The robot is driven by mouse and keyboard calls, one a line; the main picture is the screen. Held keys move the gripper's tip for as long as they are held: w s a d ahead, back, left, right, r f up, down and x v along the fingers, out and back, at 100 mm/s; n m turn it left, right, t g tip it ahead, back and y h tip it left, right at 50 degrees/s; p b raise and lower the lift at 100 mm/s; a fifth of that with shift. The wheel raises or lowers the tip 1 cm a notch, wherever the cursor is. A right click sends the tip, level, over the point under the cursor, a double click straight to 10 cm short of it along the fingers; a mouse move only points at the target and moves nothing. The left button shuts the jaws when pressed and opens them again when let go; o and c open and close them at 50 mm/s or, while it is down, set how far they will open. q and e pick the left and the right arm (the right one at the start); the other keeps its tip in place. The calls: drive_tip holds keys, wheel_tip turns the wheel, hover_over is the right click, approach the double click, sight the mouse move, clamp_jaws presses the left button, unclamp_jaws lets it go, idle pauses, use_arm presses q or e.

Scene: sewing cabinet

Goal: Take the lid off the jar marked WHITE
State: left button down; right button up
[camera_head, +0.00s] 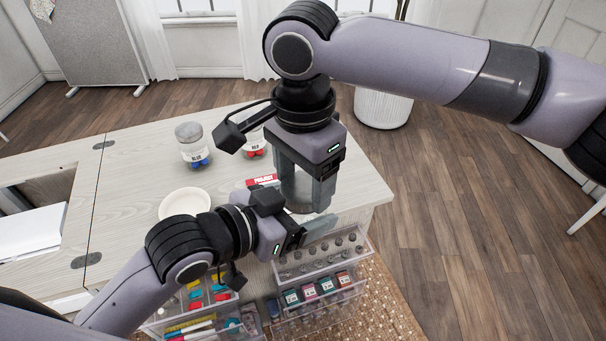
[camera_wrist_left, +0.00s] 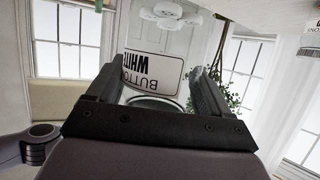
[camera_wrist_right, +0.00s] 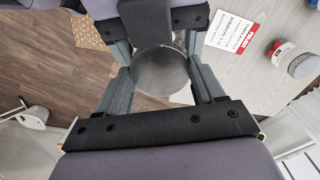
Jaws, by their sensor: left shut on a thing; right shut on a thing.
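The jar marked WHITE shows in the left wrist view (camera_wrist_left: 155,72), its label close between the fingers of my left gripper (camera_wrist_left: 170,88). In the head view the jar is mostly hidden behind my grippers near the table's right front corner. My left gripper (camera_head: 316,229) is shut on the jar's body from the front. My right gripper (camera_head: 304,192) comes from above and is shut on the round grey lid (camera_wrist_right: 161,72), which shows between its fingers in the right wrist view. I cannot tell whether the lid is apart from the jar.
A jar marked BLUE (camera_head: 192,150) and a jar with red buttons (camera_head: 255,142) stand farther back on the table. A white bowl (camera_head: 184,202) and a red-and-white card (camera_head: 262,181) lie nearby. Open clear drawers (camera_head: 325,262) stick out below the front edge.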

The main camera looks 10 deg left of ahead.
drive_tip(key=n, duration=0.6)
drive_tip(key=shift+n, duration=0.4)
drive_tip(key=o, duration=1.2)
drive_tip(key=shift+c, duration=0.2)
drive_tip(key=shift+r, duration=2.3)
drive_tip(key=shift+c, duration=0.2)
drive_tip(key=shift+r+m, duration=1.1)
drive_tip(key=shift+r, duration=0.45)
drive_tip(key=shift+f, duration=3.9)
